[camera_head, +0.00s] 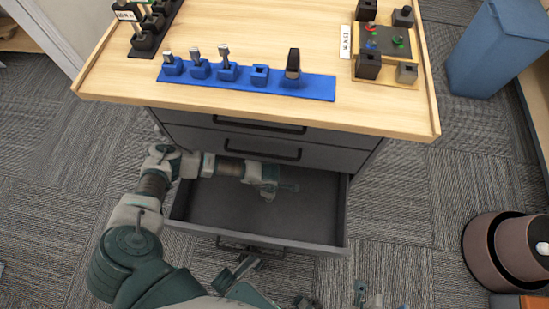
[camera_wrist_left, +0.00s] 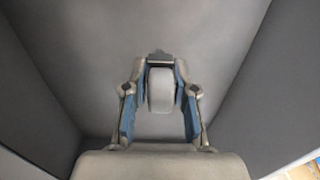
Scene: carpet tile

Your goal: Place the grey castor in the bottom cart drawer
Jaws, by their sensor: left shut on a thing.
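The grey castor (camera_wrist_left: 160,91) is a pale grey wheel with a dark bracket, between the blue-lined fingers of my left gripper (camera_wrist_left: 158,100) in the wrist view. That gripper is shut on it. In the head view my left gripper (camera_head: 272,184) reaches into the open cart drawer (camera_head: 222,212), below two shut drawers. The drawer's grey floor and side walls also surround the gripper in the wrist view (camera_wrist_left: 235,85). The castor is hard to make out in the head view. I cannot tell whether it touches the floor. Parts at the bottom edge may include my right gripper (camera_head: 375,299).
The wooden cart top (camera_head: 300,112) overhangs the drawers. It carries a blue rack (camera_head: 245,82) with several parts, a black rack (camera_head: 152,28) and a yellowish tray (camera_head: 388,66). A blue bin (camera_head: 497,48) and brown round containers (camera_head: 505,248) stand at right. The visible drawer floor is otherwise empty.

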